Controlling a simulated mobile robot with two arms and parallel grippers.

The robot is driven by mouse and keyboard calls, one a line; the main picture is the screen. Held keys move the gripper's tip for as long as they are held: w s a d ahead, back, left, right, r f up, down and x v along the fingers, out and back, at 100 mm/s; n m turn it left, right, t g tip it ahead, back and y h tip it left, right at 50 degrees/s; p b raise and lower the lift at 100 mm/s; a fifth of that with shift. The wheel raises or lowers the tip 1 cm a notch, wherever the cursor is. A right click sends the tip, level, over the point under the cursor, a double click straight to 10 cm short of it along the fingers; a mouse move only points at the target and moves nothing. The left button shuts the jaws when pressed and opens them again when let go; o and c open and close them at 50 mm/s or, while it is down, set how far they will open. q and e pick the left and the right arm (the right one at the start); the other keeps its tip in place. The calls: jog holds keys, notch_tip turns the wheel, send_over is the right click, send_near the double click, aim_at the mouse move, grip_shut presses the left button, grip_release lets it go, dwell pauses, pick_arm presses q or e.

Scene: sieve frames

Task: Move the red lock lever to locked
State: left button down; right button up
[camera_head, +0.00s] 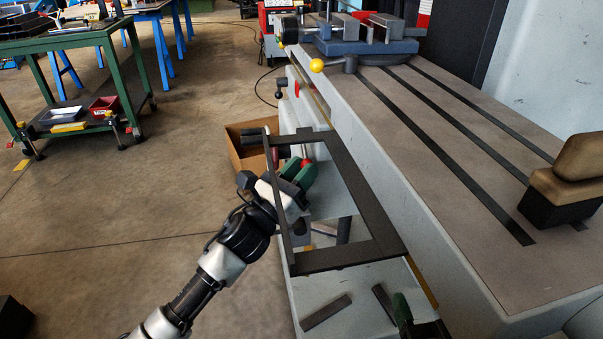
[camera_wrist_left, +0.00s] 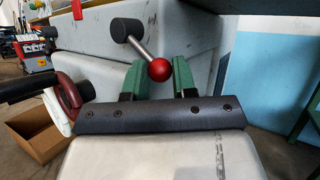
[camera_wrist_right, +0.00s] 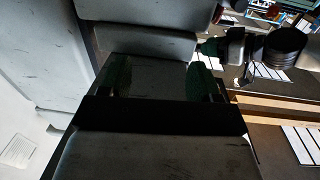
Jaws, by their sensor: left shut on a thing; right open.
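The red lock lever shows in the left wrist view as a red ball (camera_wrist_left: 158,69) on a metal rod from a dark round hub (camera_wrist_left: 127,29) on the grey machine. The ball sits between the green fingers of my left gripper (camera_wrist_left: 159,66), which is shut on it. In the head view my left gripper (camera_head: 298,171) is beside the machine, with a small red spot between its fingers. My right gripper shows open and empty in the right wrist view (camera_wrist_right: 158,66), near grey machine surfaces. In the head view only part of it shows at the bottom.
A dark rectangular frame (camera_head: 345,255) surrounds the left gripper area in the head view. The slotted machine table (camera_head: 440,130) carries a vise (camera_head: 360,40). A cardboard box (camera_head: 240,160) stands on the floor. A dark red wheel rim (camera_wrist_left: 69,90) is left of the left gripper.

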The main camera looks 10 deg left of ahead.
pick_arm(q)
jog(key=shift+w+f+m+h+b, duration=0.25)
jog(key=shift+m+h+b, duration=0.3)
jog(key=shift+b, duration=0.55)
pick_arm(e)
notch_tip(320, 180, up, 8)
jog(key=s+t+y, duration=0.2)
jog(key=t, duration=0.5)
jog(key=shift+a+f+y, duration=0.25)
jog(key=shift+a+y, duration=0.05)
jog(key=shift+a, duration=0.1)
jog(key=shift+s, duration=0.1)
pick_arm(q)
jog(key=c, duration=0.9)
grip_release()
jog(key=v, duration=1.1)
pick_arm(e)
jog(key=shift+w+f, duration=0.2)
jog(key=shift+f, duration=0.1)
